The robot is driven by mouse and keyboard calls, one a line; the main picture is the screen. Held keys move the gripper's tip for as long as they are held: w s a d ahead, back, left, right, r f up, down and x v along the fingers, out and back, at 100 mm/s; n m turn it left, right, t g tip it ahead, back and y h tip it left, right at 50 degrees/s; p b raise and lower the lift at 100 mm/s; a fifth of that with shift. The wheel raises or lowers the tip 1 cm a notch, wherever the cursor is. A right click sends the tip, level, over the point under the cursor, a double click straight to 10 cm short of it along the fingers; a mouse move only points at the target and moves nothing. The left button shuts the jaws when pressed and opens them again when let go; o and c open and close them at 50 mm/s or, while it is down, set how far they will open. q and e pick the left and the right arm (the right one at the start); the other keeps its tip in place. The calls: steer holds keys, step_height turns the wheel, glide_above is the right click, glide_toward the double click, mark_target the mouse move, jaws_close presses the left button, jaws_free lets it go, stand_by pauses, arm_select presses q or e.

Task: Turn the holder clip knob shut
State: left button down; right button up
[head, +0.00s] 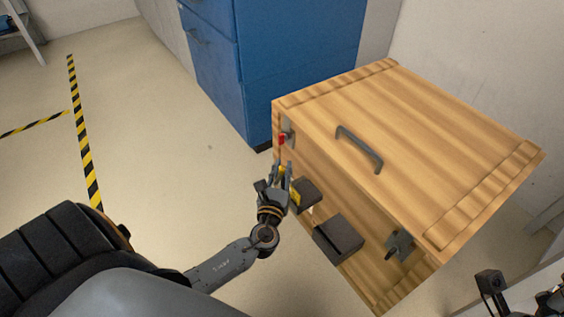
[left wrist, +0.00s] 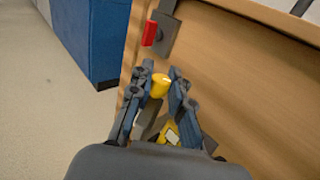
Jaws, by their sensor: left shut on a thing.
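The wooden cart (head: 440,130) has a side panel with clips and dark holders. A yellow knob (left wrist: 160,85) sits between the fingers of my left gripper (left wrist: 157,82) in the left wrist view, and the fingers are shut on it. In the head view my left gripper (head: 278,177) is at the cart's left side, beside a dark holder (head: 305,196). The gripper hides most of the knob there. A yellow part with a pale patch (left wrist: 170,131) shows below the knob. My right gripper (head: 510,294) is partly in view at the bottom right; its jaw state is unclear.
A red tab on a grey latch (head: 288,133) is above my left gripper, also seen in the left wrist view (left wrist: 149,33). A second dark holder (head: 338,238) and grey latch (head: 399,245) are nearer. A blue cabinet (head: 290,70) stands behind. Floor is clear left.

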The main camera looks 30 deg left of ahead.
arm_select(q)
steer(key=n+g+y, duration=0.1)
steer(key=n+y, duration=0.1)
steer(key=shift+d+r+y+p, duration=0.1)
steer(key=shift+r+y+p, duration=0.05)
steer(key=shift+y+p, duration=0.2)
steer(key=n+g+y, duration=0.2)
steer(key=g+y, duration=0.1)
steer(key=shift+w+n+y, duration=0.1)
steer(key=shift+n+y, duration=0.15)
steer(key=shift+n, duration=0.15)
steer(key=n+g+y, duration=0.2)
steer(key=g, duration=0.1)
steer(key=shift+n+g+y+b, duration=0.5)
steer(key=shift+n+g+y, duration=0.5)
steer(key=shift+n+g, duration=0.7)
steer(key=shift+g, duration=0.5)
steer(key=c, duration=1.2)
jaws_free()
